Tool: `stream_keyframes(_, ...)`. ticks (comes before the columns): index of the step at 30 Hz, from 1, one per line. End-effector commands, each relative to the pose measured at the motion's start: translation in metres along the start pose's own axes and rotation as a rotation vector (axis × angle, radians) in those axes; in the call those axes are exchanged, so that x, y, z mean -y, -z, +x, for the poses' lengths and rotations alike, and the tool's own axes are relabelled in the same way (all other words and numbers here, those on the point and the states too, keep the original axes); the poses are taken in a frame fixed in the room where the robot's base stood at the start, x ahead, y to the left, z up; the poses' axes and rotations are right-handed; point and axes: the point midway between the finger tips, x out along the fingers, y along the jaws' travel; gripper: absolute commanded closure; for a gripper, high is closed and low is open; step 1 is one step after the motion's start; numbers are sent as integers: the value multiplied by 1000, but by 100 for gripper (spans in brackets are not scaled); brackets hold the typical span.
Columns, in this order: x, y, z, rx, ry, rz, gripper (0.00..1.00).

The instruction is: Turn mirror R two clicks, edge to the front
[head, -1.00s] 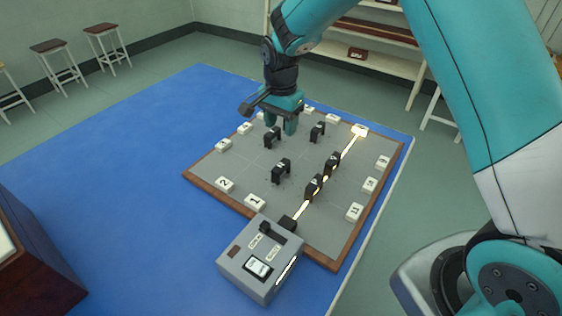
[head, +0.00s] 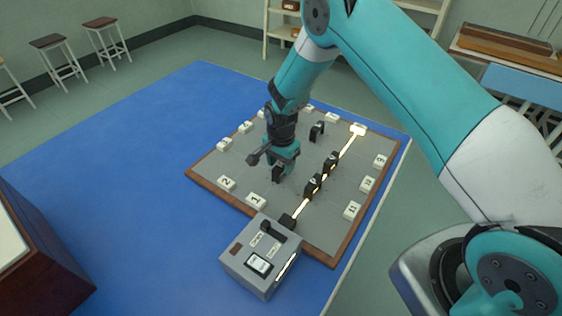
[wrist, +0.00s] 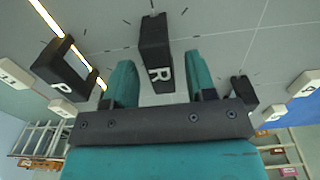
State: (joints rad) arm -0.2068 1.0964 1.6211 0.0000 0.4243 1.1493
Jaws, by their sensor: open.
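Mirror R (wrist: 156,62) is a black upright block with a white R in the wrist view. My gripper (wrist: 160,78) is open, with one teal finger on each side of it and a visible gap on both sides. In the head view my gripper (head: 283,166) is low over the board, and mirror R (head: 277,175) shows only in part below it. A black frame marked P (wrist: 62,66) stands to the left in the wrist view, beside the bright beam.
The grey board (head: 325,222) has a wooden rim and white numbered blocks such as block 1 (head: 256,201). Black pieces (head: 313,185) (head: 331,162) stand along the beam. Another black piece (head: 317,131) stands behind my gripper. A grey source box (head: 262,255) sits at the front.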

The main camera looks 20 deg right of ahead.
Motion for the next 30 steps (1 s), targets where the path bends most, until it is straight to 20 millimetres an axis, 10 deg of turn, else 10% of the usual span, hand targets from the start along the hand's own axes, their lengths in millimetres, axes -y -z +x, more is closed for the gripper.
stream_keyframes(2,0,0,0,0,0,0,49)
stream_keyframes(9,0,0,0,0,0,0,98)
stream_keyframes(30,1,0,1,-1,2,-298,98)
